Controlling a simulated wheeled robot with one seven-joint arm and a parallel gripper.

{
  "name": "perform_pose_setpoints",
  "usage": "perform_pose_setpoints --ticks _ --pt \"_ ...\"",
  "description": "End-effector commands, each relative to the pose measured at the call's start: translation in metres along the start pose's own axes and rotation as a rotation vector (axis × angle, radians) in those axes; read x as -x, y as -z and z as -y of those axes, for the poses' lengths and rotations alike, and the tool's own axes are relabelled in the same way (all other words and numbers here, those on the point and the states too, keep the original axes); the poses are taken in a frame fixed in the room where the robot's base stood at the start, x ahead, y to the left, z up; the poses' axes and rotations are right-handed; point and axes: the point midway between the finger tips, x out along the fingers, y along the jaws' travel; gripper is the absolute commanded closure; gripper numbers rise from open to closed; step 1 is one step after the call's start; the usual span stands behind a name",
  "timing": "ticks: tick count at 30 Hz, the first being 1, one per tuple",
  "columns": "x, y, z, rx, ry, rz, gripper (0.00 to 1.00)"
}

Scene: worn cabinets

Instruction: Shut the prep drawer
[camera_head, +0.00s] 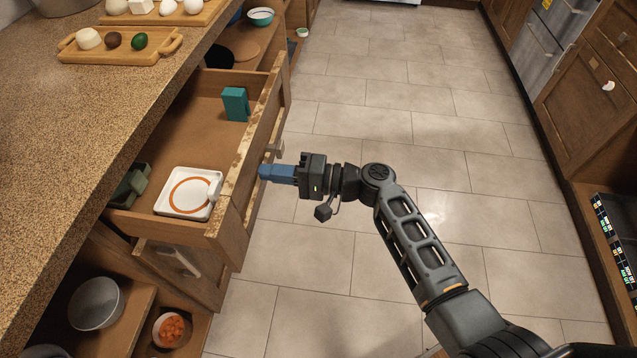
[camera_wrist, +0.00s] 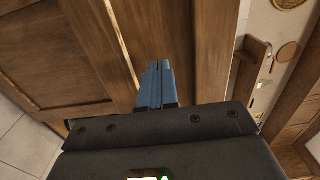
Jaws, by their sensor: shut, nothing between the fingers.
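The prep drawer (camera_head: 237,213) is pulled out from under the counter, with its worn wooden front facing the aisle. Inside it lie a white square dish with an orange ring (camera_head: 187,193), a teal block-like item (camera_head: 235,104) and a dark green item (camera_head: 129,186). A pale handle (camera_head: 273,151) sits on the front. My gripper (camera_head: 264,172) has blue fingers, shut and empty, at the outer side of the drawer front near the handle. In the wrist view the fingers (camera_wrist: 157,84) point at brown wood panelling. I cannot tell whether they touch the front.
The speckled counter (camera_head: 105,110) overhangs the drawer and holds a wooden tray (camera_head: 120,57) with food. Below, open shelving holds a grey bowl (camera_head: 96,303) and a bowl of orange pieces (camera_head: 172,329). The tiled floor (camera_head: 400,125) is clear. Cabinets (camera_head: 590,90) line the right.

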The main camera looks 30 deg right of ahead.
Motion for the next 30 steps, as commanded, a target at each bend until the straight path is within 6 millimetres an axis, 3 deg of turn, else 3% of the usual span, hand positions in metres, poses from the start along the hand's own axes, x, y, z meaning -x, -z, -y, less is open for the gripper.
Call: perform_pose_setpoints --ticks 6,18,24,30 --pt "-0.064 -0.002 -0.007 0.004 0.003 0.007 1.0" --pt "-0.167 -0.001 -0.006 0.003 0.001 0.004 1.0" --pt "-0.201 -0.001 -0.004 0.002 0.001 0.002 1.0" --pt "-0.216 0.0 0.0 0.0 0.0 -0.001 1.0"
